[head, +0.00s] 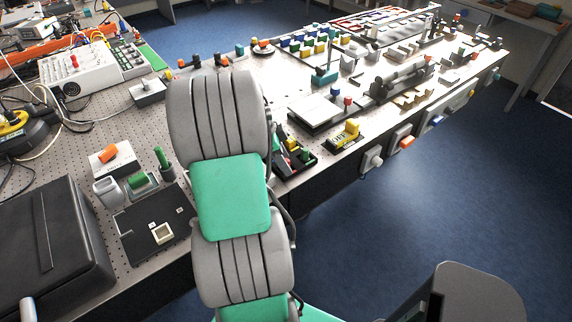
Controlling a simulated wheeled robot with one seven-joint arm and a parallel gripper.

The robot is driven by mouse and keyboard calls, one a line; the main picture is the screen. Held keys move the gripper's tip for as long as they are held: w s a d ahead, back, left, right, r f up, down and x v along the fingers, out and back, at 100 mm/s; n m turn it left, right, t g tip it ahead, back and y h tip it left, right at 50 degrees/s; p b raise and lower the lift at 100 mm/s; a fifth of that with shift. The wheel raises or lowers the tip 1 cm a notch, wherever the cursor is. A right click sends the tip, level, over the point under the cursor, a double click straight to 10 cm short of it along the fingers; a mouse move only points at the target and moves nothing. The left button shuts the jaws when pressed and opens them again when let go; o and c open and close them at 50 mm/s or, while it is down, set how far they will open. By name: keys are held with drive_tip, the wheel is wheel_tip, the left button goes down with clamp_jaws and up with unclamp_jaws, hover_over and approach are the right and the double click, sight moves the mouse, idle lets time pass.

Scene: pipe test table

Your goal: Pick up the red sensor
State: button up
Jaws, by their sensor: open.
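Several small red items are in view, and I cannot tell which one is the red sensor. A small red-topped piece (347,101) stands beside the flat grey plate (313,110) on the table, right of my arm. A small red knob (74,61) is on the white instrument at the upper left. My grey and green arm rises through the middle of the view and covers part of the table. My gripper is not visible; the arm's far end is hidden behind its own links.
The perforated table (108,84) is crowded. A black case (50,250) and a black plate with a square socket (162,234) are at the left. A yellow device (346,134) and a tray of coloured pieces (296,158) lie near the right edge. Blue floor (400,215) is clear.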

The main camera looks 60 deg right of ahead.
drive_tip(key=shift+c, duration=0.4)
clamp_jaws()
